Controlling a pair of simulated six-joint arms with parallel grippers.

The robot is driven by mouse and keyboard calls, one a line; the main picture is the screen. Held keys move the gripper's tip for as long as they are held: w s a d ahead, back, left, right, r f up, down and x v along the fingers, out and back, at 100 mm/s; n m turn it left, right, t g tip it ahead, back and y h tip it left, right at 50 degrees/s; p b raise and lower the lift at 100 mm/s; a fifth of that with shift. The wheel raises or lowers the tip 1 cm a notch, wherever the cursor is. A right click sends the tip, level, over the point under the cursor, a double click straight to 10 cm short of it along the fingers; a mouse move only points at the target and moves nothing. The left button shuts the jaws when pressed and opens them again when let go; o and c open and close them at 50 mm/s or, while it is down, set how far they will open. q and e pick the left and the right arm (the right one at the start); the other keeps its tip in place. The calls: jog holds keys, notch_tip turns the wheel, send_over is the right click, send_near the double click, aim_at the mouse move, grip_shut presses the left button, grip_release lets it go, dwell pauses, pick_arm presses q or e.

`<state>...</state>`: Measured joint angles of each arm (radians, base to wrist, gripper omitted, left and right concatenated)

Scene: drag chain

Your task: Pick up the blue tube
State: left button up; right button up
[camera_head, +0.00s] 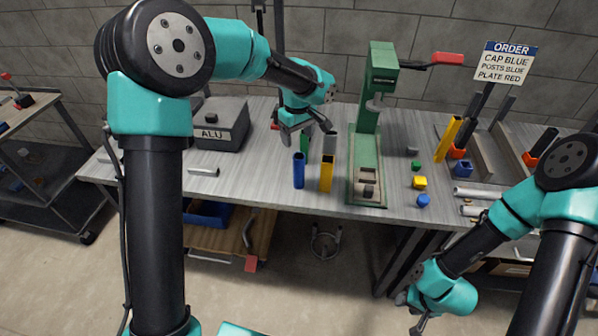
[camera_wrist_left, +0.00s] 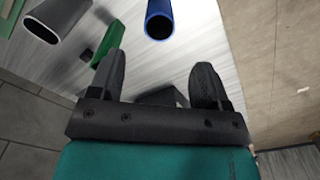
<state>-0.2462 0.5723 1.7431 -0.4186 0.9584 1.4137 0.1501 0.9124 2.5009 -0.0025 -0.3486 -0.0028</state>
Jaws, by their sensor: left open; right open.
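The blue tube (camera_head: 299,170) stands upright on the table near its front edge in the head view. In the left wrist view the blue tube (camera_wrist_left: 159,18) shows its open end at the top, beyond the fingertips. My left gripper (camera_head: 305,128) is open and empty, above and behind the tube in the head view. In the left wrist view the left gripper (camera_wrist_left: 160,75) has its fingers apart with nothing between them. My right gripper (camera_head: 416,312) is low at the front right, off the table and far from the tube.
A yellow tube (camera_head: 326,174), a grey tube (camera_head: 329,143) and a green tube (camera_head: 304,140) stand close to the blue one. A green press (camera_head: 369,130) stands to their right. A grey ALU box (camera_head: 217,125) sits at left. Small coloured blocks, including a yellow one (camera_head: 420,183), lie at right.

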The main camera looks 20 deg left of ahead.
aim_at(299, 163)
pick_arm(q)
notch_tip(299, 163, down, 6)
jog(key=shift+f, duration=0.2)
jog(key=shift+f, duration=0.15)
jog(key=shift+s+d+f, duration=0.1)
jog(key=shift+f, duration=1.15)
jog(key=shift+d+f, duration=0.1)
jog(key=shift+f, duration=1.1)
jog(key=shift+c, duration=0.5)
jog(key=c, duration=1)
jog(key=shift+o, duration=0.2)
jog(key=shift+r, duration=0.1)
